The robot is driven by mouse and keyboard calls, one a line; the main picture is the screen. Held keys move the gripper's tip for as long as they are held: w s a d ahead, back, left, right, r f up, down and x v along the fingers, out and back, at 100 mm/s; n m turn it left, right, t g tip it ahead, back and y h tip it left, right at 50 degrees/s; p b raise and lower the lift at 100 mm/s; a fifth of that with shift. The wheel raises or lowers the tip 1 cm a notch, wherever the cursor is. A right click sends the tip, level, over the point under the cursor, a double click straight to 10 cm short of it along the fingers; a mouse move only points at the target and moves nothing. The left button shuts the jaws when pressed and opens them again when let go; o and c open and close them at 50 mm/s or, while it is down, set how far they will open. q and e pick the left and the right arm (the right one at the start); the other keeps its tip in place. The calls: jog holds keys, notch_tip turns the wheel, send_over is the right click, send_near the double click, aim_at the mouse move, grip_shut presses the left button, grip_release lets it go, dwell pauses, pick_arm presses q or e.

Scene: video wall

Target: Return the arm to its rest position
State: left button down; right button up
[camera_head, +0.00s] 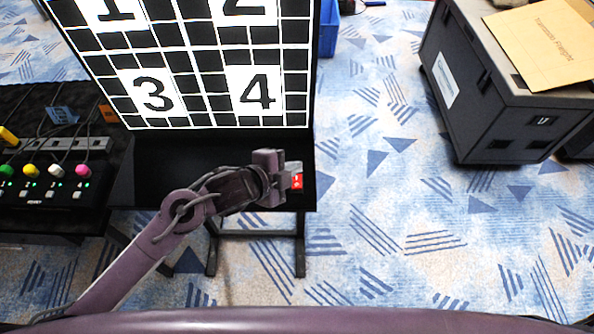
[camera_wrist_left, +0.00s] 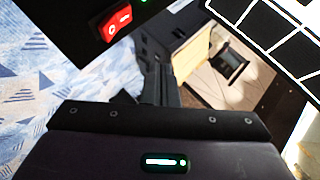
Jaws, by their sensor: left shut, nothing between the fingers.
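My left arm comes in from the lower left in the head view. Its gripper (camera_head: 272,178) is shut and empty, over the right end of the black shelf below the screen. A red rocker switch (camera_head: 296,180) sits just right of the fingers, partly hidden by them. In the left wrist view the red switch (camera_wrist_left: 117,20) shows at the top on a dark panel, with green lights near it. The gripper's dark body fills the bottom of that view, and I see no object held. My right gripper is in neither view.
The video wall (camera_head: 198,60) with numbered tiles stands behind the shelf (camera_head: 165,165). A control box with coloured knobs (camera_head: 45,185) is at the left. A dark case (camera_head: 490,85) bearing a tan envelope (camera_head: 545,40) stands at the right. Patterned carpet (camera_head: 400,220) between is clear.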

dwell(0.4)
pick_arm(q)
jog(key=shift+s+a+r+n, duration=0.1)
jog(key=shift+n, duration=0.4)
jog(key=s+a+n+g+y, duration=0.5)
jog(key=s+a+n+y, duration=0.3)
jog(key=s+a+n, duration=0.85)
notch_tip(320, 180, down, 33)
jog(key=a+n+g+b, duration=0.1)
jog(key=a+n+b, duration=0.1)
jog(key=b, duration=0.3)
jog(key=s+a+f+b, duration=0.1)
jog(key=s+f+b, duration=0.1)
jog(key=s+f, duration=0.8)
jog(key=s+a+f+g+b, duration=0.1)
jog(key=s+a+f+b, duration=0.1)
jog(key=s+f, duration=0.7)
notch_tip(320, 180, down, 6)
jog(key=shift+s+f+m+b, duration=0.25)
jog(key=shift+s+m+b, duration=0.15)
jog(key=shift+b, duration=0.2)
jog(key=shift+a, duration=0.1)
